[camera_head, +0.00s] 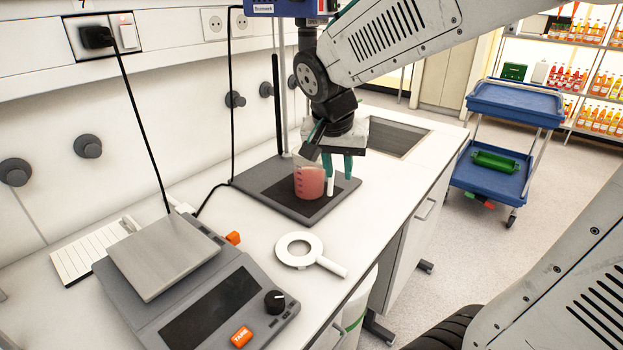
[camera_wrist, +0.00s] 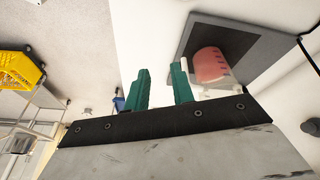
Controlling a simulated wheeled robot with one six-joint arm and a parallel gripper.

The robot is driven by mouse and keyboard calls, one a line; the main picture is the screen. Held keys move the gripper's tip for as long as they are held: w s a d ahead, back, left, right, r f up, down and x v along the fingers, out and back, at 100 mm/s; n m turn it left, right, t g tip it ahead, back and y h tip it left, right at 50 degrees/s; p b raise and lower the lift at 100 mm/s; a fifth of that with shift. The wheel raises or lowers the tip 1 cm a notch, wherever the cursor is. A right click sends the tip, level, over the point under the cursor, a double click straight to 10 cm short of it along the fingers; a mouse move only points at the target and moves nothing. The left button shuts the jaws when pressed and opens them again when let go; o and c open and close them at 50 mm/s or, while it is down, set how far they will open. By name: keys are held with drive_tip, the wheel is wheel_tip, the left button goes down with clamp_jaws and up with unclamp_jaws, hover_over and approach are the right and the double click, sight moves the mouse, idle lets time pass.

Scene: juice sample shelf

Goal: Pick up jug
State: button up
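The jug (camera_head: 308,182) is a clear beaker with markings and red liquid, upright on the dark grey stand base on the bench. It has a white upright handle on its right side. In the wrist view, the jug (camera_wrist: 208,66) is at the upper right. My gripper (camera_head: 338,170) points down just right of the jug, its green fingers close to the handle. In the wrist view, my gripper (camera_wrist: 161,82) has a clear gap between its fingers, with nothing gripped. The handle shows just beyond the right finger's tip; whether they touch is unclear.
The stand base (camera_head: 268,198) has an upright rod behind the jug. A balance (camera_head: 207,290) fills the near left bench. A blue cart (camera_head: 513,103) stands right, across open floor.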

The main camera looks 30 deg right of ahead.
sight(315, 176)
drive_tip(key=w+d+f+m, duration=0.1)
drive_tip(key=w+f, duration=0.2)
drive_tip(key=w+d+f+m, duration=0.1)
drive_tip(key=w+d+f, duration=0.1)
drive_tip(key=w+f, duration=0.1)
drive_tip(key=w+d+f+m, duration=0.1)
drive_tip(key=w+d+f, duration=0.1)
drive_tip(key=w+f, duration=0.2)
drive_tip(key=shift+m+t+h, duration=0.3)
drive_tip(key=shift+h, duration=0.1)
drive_tip(key=shift+r, duration=0.1)
clamp_jaws()
